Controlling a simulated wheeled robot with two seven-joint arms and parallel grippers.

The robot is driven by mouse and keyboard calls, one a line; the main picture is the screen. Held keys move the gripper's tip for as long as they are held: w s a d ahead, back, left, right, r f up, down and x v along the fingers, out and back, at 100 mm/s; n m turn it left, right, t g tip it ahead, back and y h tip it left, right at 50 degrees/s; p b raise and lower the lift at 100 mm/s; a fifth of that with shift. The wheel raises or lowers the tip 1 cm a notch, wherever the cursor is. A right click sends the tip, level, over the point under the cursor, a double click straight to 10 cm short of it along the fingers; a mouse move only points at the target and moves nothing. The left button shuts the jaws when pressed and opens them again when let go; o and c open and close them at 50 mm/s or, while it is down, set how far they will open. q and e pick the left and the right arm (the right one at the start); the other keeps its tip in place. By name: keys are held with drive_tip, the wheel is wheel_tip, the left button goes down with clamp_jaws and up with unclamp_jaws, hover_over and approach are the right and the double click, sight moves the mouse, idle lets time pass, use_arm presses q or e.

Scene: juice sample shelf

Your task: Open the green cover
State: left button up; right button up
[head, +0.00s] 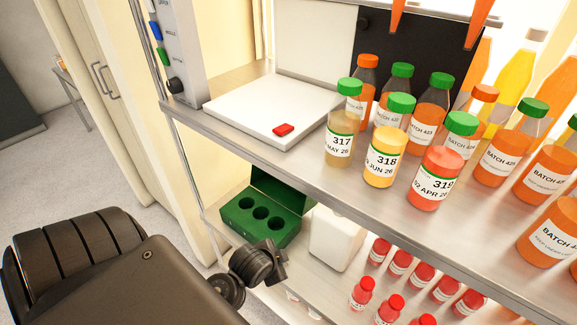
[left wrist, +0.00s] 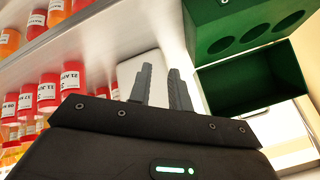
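The green box (head: 262,220) with three round holes stands on the lower shelf at its left end. Its green cover (head: 282,186) is raised behind the holes, partly hidden by the upper shelf. In the left wrist view the holed box (left wrist: 240,32) is at the upper right, and the cover (left wrist: 252,82) shows its hollow inside, swung away from the holes. My left gripper (left wrist: 160,72) has a small gap between its fingers, with nothing held, beside the box and apart from it. In the head view its fingers are not clearly visible. My right gripper is not in view.
A white container (head: 336,236) stands right of the box, with several red-capped bottles (head: 400,262) beyond it. The upper shelf edge (head: 330,180) overhangs the box. The upper shelf carries a white scale (head: 265,108), a red object (head: 284,129) and several juice bottles (head: 383,157).

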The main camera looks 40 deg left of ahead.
use_arm(q)
drive_tip(key=w+a+r+m+t+y, duration=0.35)
drive_tip(key=w+a+r, duration=0.25)
drive_tip(key=w+a, duration=0.3)
drive_tip(key=w+a+r+m+t+y, duration=0.25)
drive_tip(key=w+a+r+m, duration=0.3)
drive_tip(key=w+a, duration=0.4)
drive_tip(key=shift+n+t+h, duration=0.3)
drive_tip(key=shift+n+h, duration=0.1)
drive_tip(key=shift+n, duration=0.2)
drive_tip(key=x, duration=0.3)
drive_tip(key=d+x, duration=0.1)
drive_tip(key=x, duration=0.3)
drive_tip(key=w+p+x, duration=0.1)
drive_tip(key=x, duration=0.3)
drive_tip(key=shift+d+r, duration=0.15)
drive_tip(key=shift+d, duration=0.3)
clamp_jaws()
